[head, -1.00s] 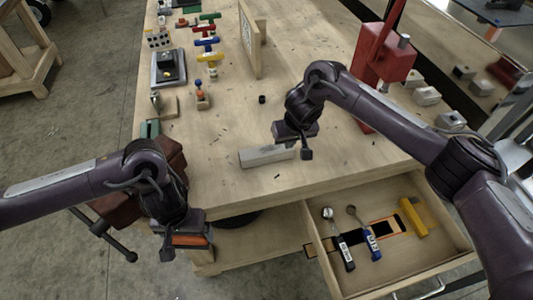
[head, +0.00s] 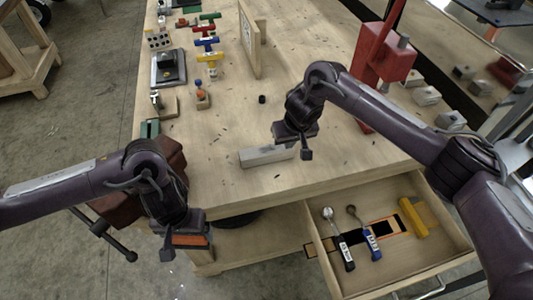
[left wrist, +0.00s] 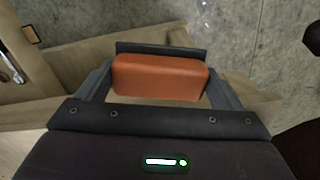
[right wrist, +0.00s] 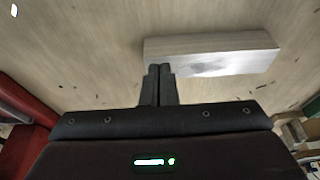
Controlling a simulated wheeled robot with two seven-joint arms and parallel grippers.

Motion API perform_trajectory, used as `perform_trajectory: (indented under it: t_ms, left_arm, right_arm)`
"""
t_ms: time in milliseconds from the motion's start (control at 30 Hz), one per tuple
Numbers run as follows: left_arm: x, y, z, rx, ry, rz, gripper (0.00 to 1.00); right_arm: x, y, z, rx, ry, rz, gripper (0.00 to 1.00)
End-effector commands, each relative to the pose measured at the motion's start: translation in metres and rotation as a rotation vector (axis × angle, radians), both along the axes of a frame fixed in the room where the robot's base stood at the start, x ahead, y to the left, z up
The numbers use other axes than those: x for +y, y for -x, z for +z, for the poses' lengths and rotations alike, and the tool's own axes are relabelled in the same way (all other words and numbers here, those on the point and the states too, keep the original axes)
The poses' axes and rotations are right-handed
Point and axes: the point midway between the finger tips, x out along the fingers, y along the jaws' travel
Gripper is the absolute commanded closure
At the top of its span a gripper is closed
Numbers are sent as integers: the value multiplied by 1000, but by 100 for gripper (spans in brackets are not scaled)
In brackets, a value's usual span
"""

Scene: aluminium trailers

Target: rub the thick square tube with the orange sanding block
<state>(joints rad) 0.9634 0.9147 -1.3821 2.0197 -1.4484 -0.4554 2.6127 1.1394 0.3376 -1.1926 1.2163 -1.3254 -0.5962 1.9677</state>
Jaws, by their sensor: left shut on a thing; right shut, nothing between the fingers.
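The thick square tube (head: 266,155) is a short silvery bar lying on the bench top near its front edge. It also shows in the right wrist view (right wrist: 215,54), with a darker smudged patch on its side. My right gripper (head: 306,153) is shut and empty, right at the tube; I cannot tell whether it touches it. Its closed fingers show in the right wrist view (right wrist: 159,84). My left gripper (head: 186,246) is shut on the orange sanding block (left wrist: 160,77), held off the bench's front left corner, above the floor.
An open drawer (head: 394,269) under the bench holds two brushes or tools (head: 347,252) and a yellow block (head: 413,218). A red press (head: 384,62) stands at the right. A dark red vise (head: 128,205) is beside my left arm. Several coloured T-handles stand behind.

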Motion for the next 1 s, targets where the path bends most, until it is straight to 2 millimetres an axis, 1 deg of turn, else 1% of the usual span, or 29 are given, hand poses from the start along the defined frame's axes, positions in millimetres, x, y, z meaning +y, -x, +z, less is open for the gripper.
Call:
perform_trajectory:
  t_ms: [367,467,567,1000]
  left_arm:
    - [0,0,-4,0,0,0,31]
    - [0,0,-2,0,0,0,31]
    - [0,0,2,-1,0,0,31]
    - [0,0,38,0,0,0,31]
  right_arm:
    - [0,0,-8,0,0,-1,100]
    - [0,0,-7,0,0,-1,100]
    - [0,0,-3,0,0,-1,100]
    - [0,0,25,0,-1,-1,100]
